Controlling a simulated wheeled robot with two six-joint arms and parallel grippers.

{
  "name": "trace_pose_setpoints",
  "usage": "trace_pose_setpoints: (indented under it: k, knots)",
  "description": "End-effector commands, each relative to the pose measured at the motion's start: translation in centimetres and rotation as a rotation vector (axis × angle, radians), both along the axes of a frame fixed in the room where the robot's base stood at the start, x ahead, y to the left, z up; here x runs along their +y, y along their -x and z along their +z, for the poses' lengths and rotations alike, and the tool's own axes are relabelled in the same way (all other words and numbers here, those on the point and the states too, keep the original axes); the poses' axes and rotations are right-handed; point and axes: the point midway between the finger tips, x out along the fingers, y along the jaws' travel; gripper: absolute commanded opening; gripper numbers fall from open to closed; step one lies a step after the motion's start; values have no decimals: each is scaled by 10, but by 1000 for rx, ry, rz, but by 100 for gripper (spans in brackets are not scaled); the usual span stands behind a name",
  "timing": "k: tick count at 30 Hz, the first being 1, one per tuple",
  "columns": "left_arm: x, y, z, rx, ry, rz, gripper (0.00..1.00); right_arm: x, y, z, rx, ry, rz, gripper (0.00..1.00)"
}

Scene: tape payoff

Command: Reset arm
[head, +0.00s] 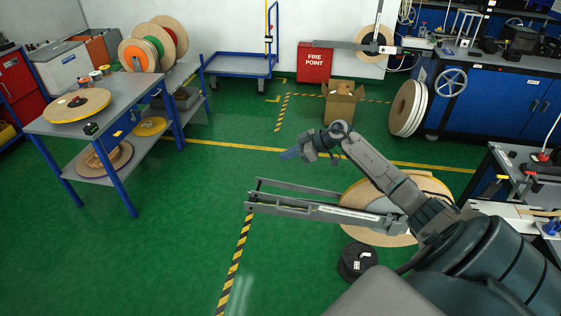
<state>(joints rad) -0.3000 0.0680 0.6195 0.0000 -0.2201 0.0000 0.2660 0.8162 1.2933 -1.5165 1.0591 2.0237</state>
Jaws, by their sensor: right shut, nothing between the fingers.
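My right arm reaches in from the lower right. Its gripper (289,154) is shut and empty, held out in the air over the green floor, pointing left. It touches nothing that I can see. Below the arm is a grey metal payoff arm (315,207) with a large tan reel (360,195), partly hidden by my arm. My left gripper is not in view.
A blue-legged table (130,95) with reels stands at the left. A blue cart (238,65), a red fire point box (314,62) and an open carton (340,105) stand at the back. Blue cabinets (490,97) and a workbench (505,165) are at the right. A black spool (356,262) lies on the floor.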

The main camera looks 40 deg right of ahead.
Motion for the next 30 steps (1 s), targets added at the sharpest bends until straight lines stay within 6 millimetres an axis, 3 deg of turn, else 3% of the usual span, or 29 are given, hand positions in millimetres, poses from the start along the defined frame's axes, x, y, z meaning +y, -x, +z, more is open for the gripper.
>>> trace_pose_setpoints:
  k: [9, 21, 25, 30]
  knots:
    - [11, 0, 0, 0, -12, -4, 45, -1, 2, 3, -1, 0, 1, 0]
    - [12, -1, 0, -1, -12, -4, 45, 2, 1, 3, -14, -3, 2, 0]
    - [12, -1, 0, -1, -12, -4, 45, 29, -5, 6, -134, -25, 6, 0]
    - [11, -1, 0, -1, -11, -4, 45, 86, -9, 23, -442, -77, -75, 0]
